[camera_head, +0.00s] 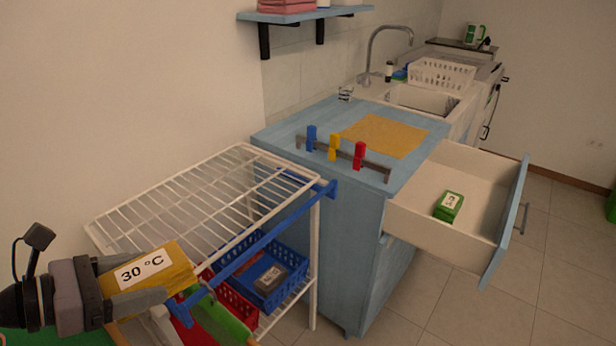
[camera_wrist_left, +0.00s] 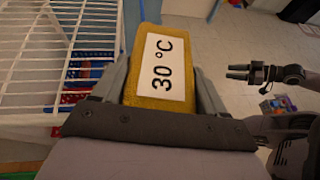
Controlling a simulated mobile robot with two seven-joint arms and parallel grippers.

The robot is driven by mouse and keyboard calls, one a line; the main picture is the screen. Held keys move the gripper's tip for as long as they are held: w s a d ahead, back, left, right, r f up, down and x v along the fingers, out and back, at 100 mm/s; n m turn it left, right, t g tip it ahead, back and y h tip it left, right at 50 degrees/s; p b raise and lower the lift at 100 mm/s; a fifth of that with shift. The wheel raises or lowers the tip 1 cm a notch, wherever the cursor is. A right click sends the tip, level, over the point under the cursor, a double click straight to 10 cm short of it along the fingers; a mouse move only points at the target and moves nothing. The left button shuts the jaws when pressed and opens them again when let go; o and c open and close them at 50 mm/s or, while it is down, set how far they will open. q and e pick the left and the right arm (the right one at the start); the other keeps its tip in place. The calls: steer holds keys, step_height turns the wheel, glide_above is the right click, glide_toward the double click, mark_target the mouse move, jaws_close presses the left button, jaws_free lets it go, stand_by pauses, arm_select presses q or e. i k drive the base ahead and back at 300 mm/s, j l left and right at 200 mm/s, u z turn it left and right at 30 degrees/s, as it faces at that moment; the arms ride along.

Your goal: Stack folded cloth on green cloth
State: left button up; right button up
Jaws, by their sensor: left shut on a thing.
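My left gripper (camera_head: 145,280) is shut on a yellow folded cloth (camera_head: 178,262) with a white "30 °C" label. It holds the cloth in the air in front of the wire rack. In the left wrist view the cloth (camera_wrist_left: 145,55) sits between both fingers, label facing the camera. A small green folded cloth (camera_head: 443,213) with a white label lies in the open drawer (camera_head: 410,219), apart from my gripper. My right gripper (camera_wrist_left: 240,72) shows small in the left wrist view, fingers apart and empty.
A white wire rack (camera_head: 200,195) stands left of the blue cabinet. Below it are blue (camera_head: 238,305) and red baskets. The cabinet top carries a yellow mat (camera_head: 385,135) and a bar with blue, yellow and red clips (camera_head: 359,155). The open drawer juts out over clear floor (camera_head: 460,315).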

mark_target(450, 201)
steer(key=i+l+u, duration=0.1)
steer(key=l, duration=1.2)
steer(key=i+l+u, duration=0.15)
steer(key=l, duration=1.2)
steer(key=i+l, duration=0.1)
steer(key=l, duration=0.5)
steer(key=i+l+u, duration=0.1)
steer(key=i+l, duration=0.25)
steer(key=i+l+u, duration=0.1)
steer(key=i+l, duration=0.25)
steer(key=l, duration=0.25)
